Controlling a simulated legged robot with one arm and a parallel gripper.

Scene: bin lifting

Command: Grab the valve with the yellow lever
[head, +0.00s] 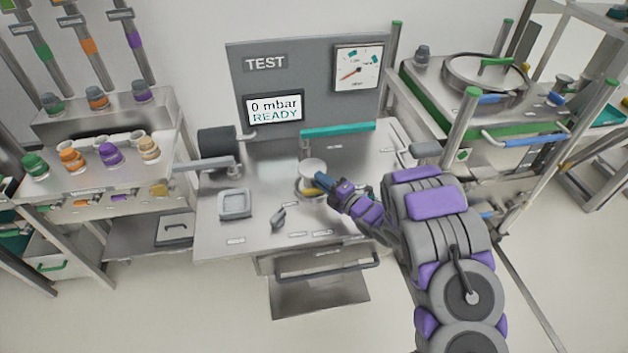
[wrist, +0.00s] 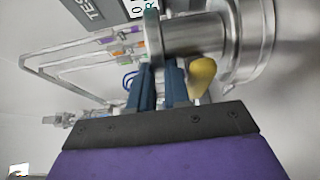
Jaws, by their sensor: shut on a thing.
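The valve (head: 312,168) is a round metal piece on the middle of the steel test bench, under the teal bar. Its yellow lever (head: 312,191) shows just left of my gripper (head: 324,181). In the wrist view the valve is a metal cylinder with flanges (wrist: 190,38), and the yellow lever (wrist: 202,76) hangs right beside the fingers. My gripper's blue fingers (wrist: 159,82) are shut on the valve at its narrower part. The exact contact is partly hidden by the fingers.
The test panel (head: 260,90) with a gauge and a screen reading "0 mbar READY" stands behind. A square tray (head: 235,204) and a small dark part (head: 278,217) lie on the bench (head: 225,237). Side tables flank it. The bench's front left is mostly clear.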

